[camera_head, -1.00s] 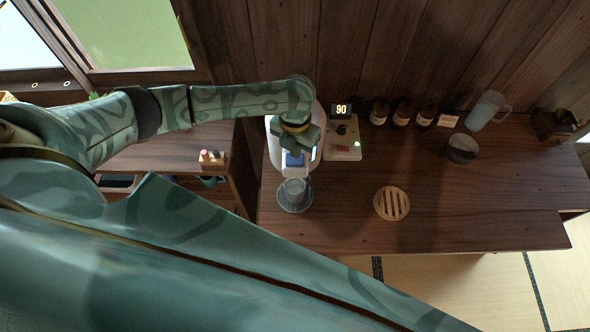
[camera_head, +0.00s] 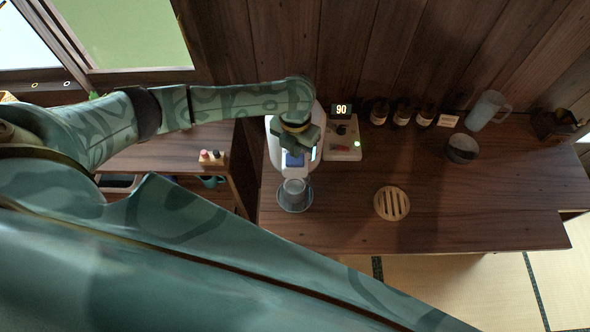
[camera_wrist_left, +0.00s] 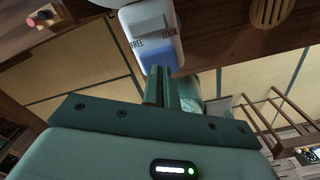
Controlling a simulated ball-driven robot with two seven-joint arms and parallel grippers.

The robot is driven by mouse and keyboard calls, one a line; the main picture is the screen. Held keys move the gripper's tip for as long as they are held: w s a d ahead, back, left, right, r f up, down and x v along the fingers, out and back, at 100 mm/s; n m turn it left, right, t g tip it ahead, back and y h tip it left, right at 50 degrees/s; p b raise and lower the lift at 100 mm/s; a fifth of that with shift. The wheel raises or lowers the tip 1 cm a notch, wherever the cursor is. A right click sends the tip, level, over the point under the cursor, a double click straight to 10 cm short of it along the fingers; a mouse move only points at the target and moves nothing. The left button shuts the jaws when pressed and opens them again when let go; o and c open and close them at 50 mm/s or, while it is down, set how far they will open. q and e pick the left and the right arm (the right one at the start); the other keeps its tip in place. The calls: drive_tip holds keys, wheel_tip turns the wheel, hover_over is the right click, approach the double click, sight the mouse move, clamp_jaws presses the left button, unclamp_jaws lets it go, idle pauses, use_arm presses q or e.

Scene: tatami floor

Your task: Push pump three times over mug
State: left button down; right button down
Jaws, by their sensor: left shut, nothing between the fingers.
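A white pump dispenser (camera_head: 275,148) stands at the left end of the dark wooden counter. Its top shows in the left wrist view with the words FREE and LOCK and a blue push pad (camera_wrist_left: 158,53). My left gripper (camera_head: 297,143) is over the dispenser's top, partly hiding it. In the left wrist view its fingers (camera_wrist_left: 166,75) are shut and empty, with their tips at the near edge of the blue pad; I cannot tell whether they touch it. My right gripper is out of view.
A control box (camera_head: 343,150) with a display reading 90 stands right of the dispenser. Several dark bottles (camera_head: 402,113), a pitcher (camera_head: 486,109) and a grey bowl (camera_head: 461,150) stand farther right. A round slatted trivet (camera_head: 391,203) lies mid-counter. Bare counter surrounds the trivet.

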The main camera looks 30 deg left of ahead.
use_arm(q)
drive_tip(key=shift+f, duration=0.25)
drive_tip(key=shift+f+b, duration=0.95)
drive_tip(key=shift+f, duration=0.35)
drive_tip(key=shift+r, duration=0.1)
drive_tip(key=shift+r+p, duration=1.45)
drive_tip(key=shift+p, duration=0.2)
drive_tip(key=shift+f, duration=0.25)
